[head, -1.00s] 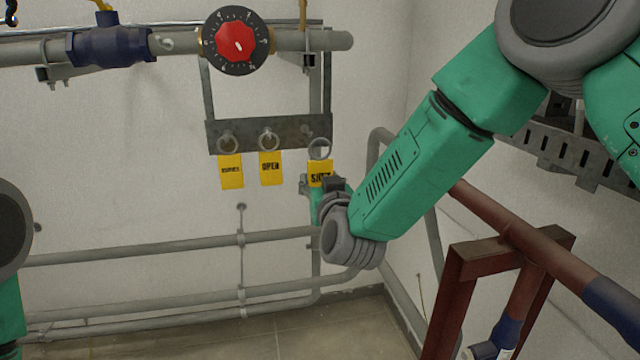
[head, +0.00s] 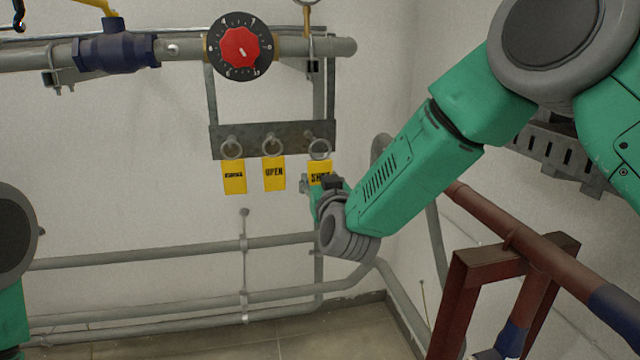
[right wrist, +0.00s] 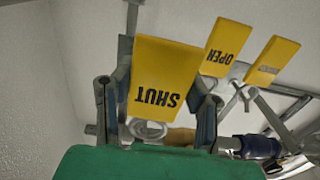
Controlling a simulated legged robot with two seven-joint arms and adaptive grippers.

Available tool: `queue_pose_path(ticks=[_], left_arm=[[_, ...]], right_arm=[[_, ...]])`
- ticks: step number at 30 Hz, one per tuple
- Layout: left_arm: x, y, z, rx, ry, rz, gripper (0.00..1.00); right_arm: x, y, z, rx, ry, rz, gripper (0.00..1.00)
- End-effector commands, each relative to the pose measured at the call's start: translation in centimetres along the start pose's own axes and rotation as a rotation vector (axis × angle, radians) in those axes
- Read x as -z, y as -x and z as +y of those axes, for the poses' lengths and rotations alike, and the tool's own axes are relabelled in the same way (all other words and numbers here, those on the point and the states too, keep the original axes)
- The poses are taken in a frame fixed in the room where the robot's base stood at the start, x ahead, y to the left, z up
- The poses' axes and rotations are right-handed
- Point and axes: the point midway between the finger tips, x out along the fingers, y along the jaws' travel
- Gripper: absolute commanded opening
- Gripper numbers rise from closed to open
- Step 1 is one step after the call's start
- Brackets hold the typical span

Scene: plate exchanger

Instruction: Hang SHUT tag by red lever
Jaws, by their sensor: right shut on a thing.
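The yellow SHUT tag (head: 320,168) with its metal ring (head: 319,149) is at the right end of the grey tag rack (head: 250,137). My right gripper (head: 317,188) is shut on this tag from below. In the right wrist view the tag (right wrist: 160,75) sits between the two fingers, its lettering upside down. The ring overlaps the rack's lower edge; I cannot tell whether it is on a peg. The OPEN tag (head: 274,174) and another yellow tag (head: 234,177) hang to its left. No red lever shows. My left gripper is out of view.
A red-knobbed dial (head: 240,46) and a blue valve with a yellow handle (head: 115,50) are on the upper pipe. A brown frame (head: 470,300) and rusty pipe (head: 520,242) stand at the lower right. Grey pipes (head: 150,252) run low along the wall.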

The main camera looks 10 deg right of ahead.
Motion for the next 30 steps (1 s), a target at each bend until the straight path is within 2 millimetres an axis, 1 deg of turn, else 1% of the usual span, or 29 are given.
queue_pose_path(ticks=[30], left_arm=[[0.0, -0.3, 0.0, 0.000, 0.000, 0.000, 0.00]], right_arm=[[0.0, -3.1, 0.0, 0.000, 0.001, 0.000, 0.14]])
